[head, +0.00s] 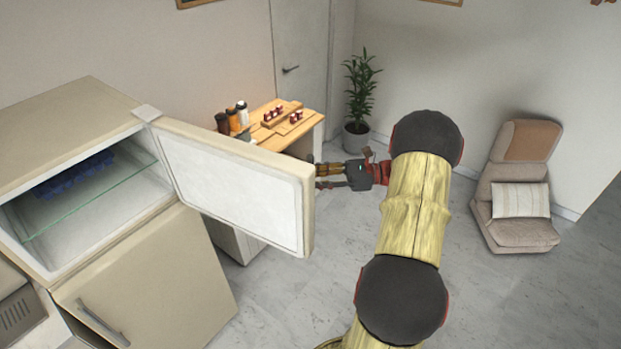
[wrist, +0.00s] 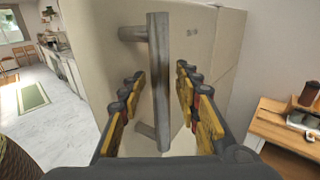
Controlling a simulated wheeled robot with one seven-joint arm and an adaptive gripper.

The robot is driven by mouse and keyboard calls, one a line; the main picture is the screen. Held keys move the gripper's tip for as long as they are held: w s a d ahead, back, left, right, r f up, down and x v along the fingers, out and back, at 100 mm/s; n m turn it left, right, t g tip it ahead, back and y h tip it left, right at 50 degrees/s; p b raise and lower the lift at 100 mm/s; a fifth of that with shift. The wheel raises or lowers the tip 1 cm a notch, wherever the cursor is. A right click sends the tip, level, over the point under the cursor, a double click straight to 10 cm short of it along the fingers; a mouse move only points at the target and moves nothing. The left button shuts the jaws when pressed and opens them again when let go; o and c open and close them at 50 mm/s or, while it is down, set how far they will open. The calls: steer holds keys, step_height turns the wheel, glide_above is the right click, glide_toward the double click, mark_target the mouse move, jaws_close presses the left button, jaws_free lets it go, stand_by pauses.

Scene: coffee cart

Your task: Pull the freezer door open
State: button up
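The freezer door (head: 235,185) is the upper door of a cream fridge, and it stands wide open in the head view. Its white inner side faces my body camera. The freezer compartment (head: 85,200) shows a glass shelf and a blue tray. My gripper (head: 318,176) is at the outer side of the door, near its free edge. In the wrist view the grey bar handle (wrist: 160,80) stands upright on the door's outer face. My gripper's two fingers (wrist: 158,105) are spread, one on each side of the handle, with gaps between.
The lower fridge door (head: 150,285) is shut. A wooden table (head: 300,128) with jars and small red-and-white items stands behind the open door. A potted plant (head: 360,90) and a cushioned chair (head: 515,190) stand further off. The floor around the chair is clear.

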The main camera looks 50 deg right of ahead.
steer(key=v, duration=1.2)
stand_by(0.6)
